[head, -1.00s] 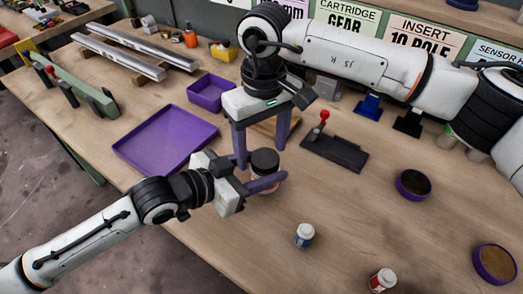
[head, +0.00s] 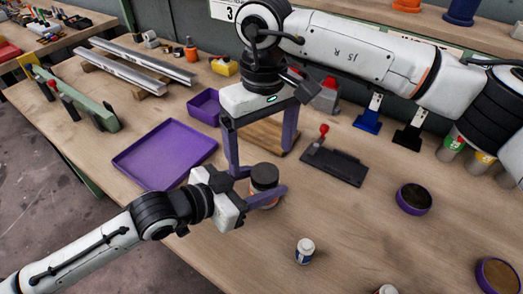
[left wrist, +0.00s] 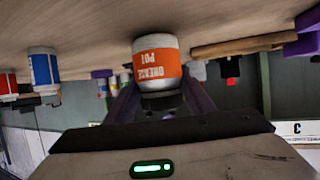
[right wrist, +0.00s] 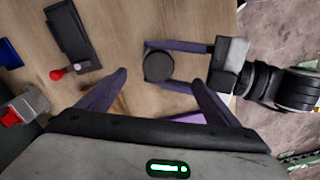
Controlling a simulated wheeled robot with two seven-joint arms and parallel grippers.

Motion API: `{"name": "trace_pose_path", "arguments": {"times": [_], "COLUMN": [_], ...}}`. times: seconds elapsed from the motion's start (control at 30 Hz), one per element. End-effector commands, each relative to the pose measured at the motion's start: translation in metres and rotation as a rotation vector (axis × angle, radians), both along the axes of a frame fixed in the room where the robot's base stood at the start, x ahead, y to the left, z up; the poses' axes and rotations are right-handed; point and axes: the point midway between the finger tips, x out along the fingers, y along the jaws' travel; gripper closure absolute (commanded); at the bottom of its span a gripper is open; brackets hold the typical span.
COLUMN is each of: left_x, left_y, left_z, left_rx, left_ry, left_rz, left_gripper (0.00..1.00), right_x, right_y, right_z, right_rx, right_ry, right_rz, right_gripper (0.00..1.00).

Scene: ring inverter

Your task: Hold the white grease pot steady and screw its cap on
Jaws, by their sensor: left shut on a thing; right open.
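The white grease pot (left wrist: 156,61) has an orange label and hangs upside down in the left wrist view. It stands upright on the wooden table in the head view. My left gripper (head: 264,190) is shut around its body from the left. A black cap (head: 264,173) sits on top of the pot, and it shows as a round disc in the right wrist view (right wrist: 158,66). How tightly it is seated cannot be told. My right gripper (head: 261,161) points down above the pot, open and empty, with its fingers (right wrist: 160,77) apart and clear of the cap.
A purple tray (head: 165,153) and small purple bin (head: 205,104) lie to the left. A dark fixture with a red knob (head: 334,162) stands to the right. A white bottle with a blue label (head: 305,251) stands in front. Two round purple dishes (head: 413,199) are at right.

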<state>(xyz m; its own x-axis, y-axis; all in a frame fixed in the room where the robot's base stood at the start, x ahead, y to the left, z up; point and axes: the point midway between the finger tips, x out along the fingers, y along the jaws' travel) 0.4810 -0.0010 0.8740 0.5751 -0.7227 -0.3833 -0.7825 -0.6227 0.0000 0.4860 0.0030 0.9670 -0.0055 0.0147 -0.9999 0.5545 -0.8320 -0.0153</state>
Motion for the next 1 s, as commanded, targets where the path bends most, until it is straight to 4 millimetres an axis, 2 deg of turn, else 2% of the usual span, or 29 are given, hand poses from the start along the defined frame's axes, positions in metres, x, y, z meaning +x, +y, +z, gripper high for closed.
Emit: {"name": "trace_pose_path", "arguments": {"times": [0.3, 0.5, 0.7, 0.97, 1.0], "left_x": [0.0, 0.0, 0.0, 0.0, 0.0], "left_y": [0.0, 0.0, 0.0, 0.0, 0.0], "left_z": [0.001, 0.001, 0.001, 0.001, 0.001], "left_rx": [-0.002, -0.002, -0.002, -0.002, -0.002], "left_ry": [-0.003, -0.003, -0.003, -0.002, -0.002], "left_rz": [0.0, 0.0, 0.0, 0.0, 0.0], "left_gripper": [1.0, 1.0, 1.0, 1.0, 0.44], "right_x": [0.001, 0.001, 0.0, 0.0, 0.0], "right_y": [0.0, -0.001, -0.001, -0.001, -0.001], "right_z": [0.067, 0.099, 0.11, 0.111, 0.111], "right_rx": [0.003, 0.002, 0.001, 0.001, 0.001], "right_ry": [-0.004, -0.003, -0.001, -0.001, -0.001], "right_rz": [0.001, 0.001, 0.001, 0.001, 0.001], "right_gripper": [0.15, 0.15, 0.15, 0.15, 0.15]}}
